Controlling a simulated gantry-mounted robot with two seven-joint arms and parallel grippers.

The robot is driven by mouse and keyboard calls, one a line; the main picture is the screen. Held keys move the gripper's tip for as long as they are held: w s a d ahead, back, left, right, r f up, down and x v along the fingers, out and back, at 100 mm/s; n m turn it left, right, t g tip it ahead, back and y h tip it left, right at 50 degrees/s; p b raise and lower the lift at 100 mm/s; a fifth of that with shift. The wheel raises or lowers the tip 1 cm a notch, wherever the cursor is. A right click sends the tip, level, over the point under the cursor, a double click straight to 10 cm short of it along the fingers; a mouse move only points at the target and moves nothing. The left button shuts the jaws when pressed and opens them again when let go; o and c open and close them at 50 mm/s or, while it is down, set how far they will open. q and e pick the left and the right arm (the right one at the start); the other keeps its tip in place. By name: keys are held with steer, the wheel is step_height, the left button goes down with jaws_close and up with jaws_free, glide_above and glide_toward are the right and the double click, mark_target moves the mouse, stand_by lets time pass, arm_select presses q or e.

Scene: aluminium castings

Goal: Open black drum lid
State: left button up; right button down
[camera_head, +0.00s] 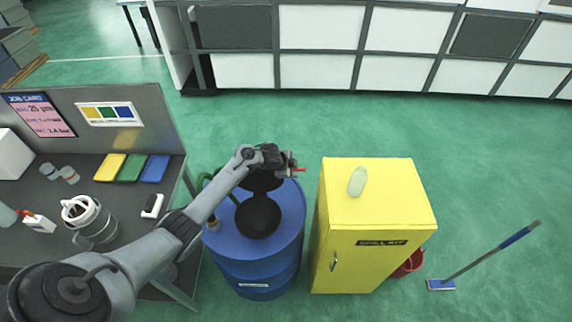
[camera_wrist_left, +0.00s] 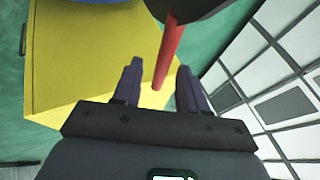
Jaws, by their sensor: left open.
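The blue drum (camera_head: 258,265) stands between the bench and the yellow cabinet. A round black bowl (camera_head: 258,216) is on its top. The black lid (camera_head: 262,182) shows behind the bowl, partly hidden by my arm, and looks swung up off it. Its red handle (camera_head: 299,170) sticks out to the right. My left gripper (camera_head: 287,163) is over the drum's far side. In the left wrist view, the open fingers (camera_wrist_left: 159,68) have the red handle (camera_wrist_left: 170,50) between them, with a gap visible at each side. The lid's black edge (camera_wrist_left: 190,8) is above. My right gripper is out of view.
The yellow spill-kit cabinet (camera_head: 375,235) stands close right of the drum, with a pale bottle (camera_head: 357,181) on top. A grey bench (camera_head: 125,215) with containers is at left. A red bucket (camera_head: 409,264) and a mop (camera_head: 485,260) are farther right. Green floor lies clear behind.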

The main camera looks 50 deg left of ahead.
arm_select(q)
steer(key=v, duration=0.6)
steer(key=shift+p, duration=0.35)
steer(key=shift+s+r, duration=0.1)
steer(key=shift+s, duration=0.1)
steer(key=s+d+f+g+p, duration=0.2)
steer(key=s+d+f, duration=0.3)
steer(key=s+f, duration=0.45)
steer(key=s+d+f+g+h+p, duration=0.1)
steer(key=s+d+f+p, duration=0.15)
steer(key=s+d, duration=1.05)
steer(key=s+d+r+n+p, duration=0.2)
steer(key=s+d+r+n, duration=0.1)
steer(key=s+d+r, duration=0.5)
step_height(320, 180, up, 11)
steer(key=s+n, duration=0.1)
steer(key=n, duration=0.3)
steer(key=shift+d+n, duration=0.4)
steer(key=shift+d, duration=0.05)
